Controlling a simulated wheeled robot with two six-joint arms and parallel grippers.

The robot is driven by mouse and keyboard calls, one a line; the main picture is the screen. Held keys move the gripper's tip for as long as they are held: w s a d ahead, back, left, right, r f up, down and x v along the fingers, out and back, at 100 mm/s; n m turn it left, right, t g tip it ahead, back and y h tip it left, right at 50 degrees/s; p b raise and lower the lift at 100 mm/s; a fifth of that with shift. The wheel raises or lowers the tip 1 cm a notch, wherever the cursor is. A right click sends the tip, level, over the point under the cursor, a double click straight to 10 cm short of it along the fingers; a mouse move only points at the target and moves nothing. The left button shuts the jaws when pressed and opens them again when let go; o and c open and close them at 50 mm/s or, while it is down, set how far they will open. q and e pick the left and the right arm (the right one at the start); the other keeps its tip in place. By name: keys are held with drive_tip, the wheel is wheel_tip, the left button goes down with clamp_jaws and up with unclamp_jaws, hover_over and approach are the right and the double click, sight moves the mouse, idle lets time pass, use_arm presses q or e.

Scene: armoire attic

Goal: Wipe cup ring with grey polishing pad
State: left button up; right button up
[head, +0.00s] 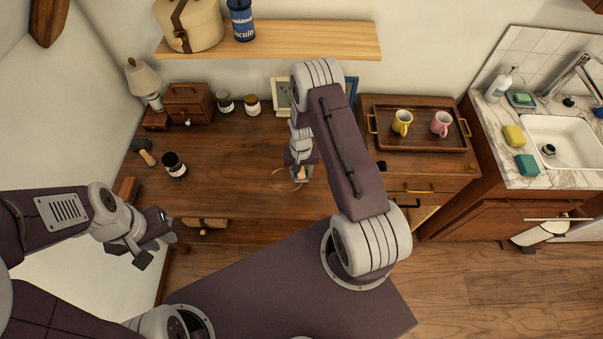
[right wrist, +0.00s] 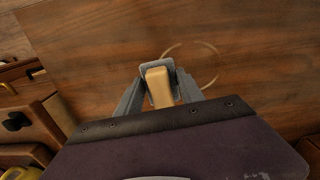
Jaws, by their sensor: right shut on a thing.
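The pale cup ring (head: 278,186) is on the brown wooden desk top, partly behind my right gripper in the head view. It also shows as a thin, broken circle in the right wrist view (right wrist: 213,53). My right gripper (head: 299,175) is shut on the grey polishing pad (right wrist: 148,68) by its light wooden block handle (right wrist: 159,88). The pad is at the left edge of the ring in the wrist view; I cannot tell whether it touches the desk. My left gripper (head: 155,250) is open and empty in front of the desk's left end.
A dark jar (head: 174,165) and a brush (head: 143,151) are on the desk's left. Two more jars (head: 252,104), a lamp (head: 145,82) and picture frames stand at the back. A tray (head: 420,143) with yellow and pink mugs is on the right. The desk's middle is clear.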

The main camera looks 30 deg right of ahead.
drive_tip(key=shift+d+r+p, duration=0.15)
drive_tip(key=shift+r+p, duration=0.35)
drive_tip(key=shift+r, duration=0.85)
drive_tip(key=shift+s, duration=0.1)
